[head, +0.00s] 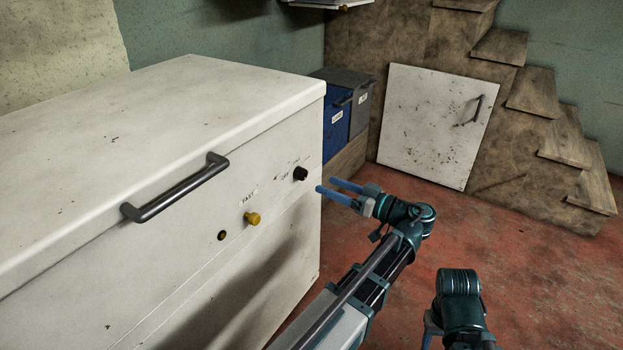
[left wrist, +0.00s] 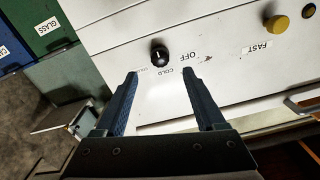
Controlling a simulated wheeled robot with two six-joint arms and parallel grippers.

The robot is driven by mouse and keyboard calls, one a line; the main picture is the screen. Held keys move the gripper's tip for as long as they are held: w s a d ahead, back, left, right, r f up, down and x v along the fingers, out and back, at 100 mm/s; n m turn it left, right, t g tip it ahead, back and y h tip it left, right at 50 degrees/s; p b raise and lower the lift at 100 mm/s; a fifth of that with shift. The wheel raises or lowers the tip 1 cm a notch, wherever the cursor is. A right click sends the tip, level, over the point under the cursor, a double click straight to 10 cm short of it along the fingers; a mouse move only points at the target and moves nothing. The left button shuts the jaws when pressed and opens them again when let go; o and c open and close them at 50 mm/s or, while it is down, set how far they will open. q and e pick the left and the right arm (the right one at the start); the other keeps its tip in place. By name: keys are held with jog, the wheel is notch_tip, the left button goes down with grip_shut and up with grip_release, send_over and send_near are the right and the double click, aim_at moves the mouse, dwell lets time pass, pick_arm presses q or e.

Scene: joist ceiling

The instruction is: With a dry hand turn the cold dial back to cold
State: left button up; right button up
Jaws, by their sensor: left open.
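The cold dial is a small black round knob (head: 300,173) on the front of a white chest cabinet (head: 190,95), near its right end. In the left wrist view the black knob (left wrist: 159,56) has a pale pointer line and labels reading "COLD" and "OFF" beside it; another label is too small to read. My left gripper (head: 338,190) is open and empty, just right of the knob and apart from it. In the left wrist view the left gripper's blue fingers (left wrist: 165,88) are spread, with the knob beyond their tips. My right gripper is mostly cut off at the bottom edge, its fingers unclear.
A yellow knob (head: 252,218) labelled "FAST" and a dark handle (head: 175,188) stick out from the cabinet front. Blue (head: 335,120) and grey (head: 358,98) bins stand behind. A white hatch door (head: 432,125) is under the stairs. The red floor (head: 400,235) is open.

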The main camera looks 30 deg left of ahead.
aim_at(305, 176)
pick_arm(q)
jog(key=a, duration=0.6)
jog(key=shift+w+a, duration=0.25)
jog(key=shift+a, duration=0.05)
jog(key=shift+c, duration=0.2)
grip_shut()
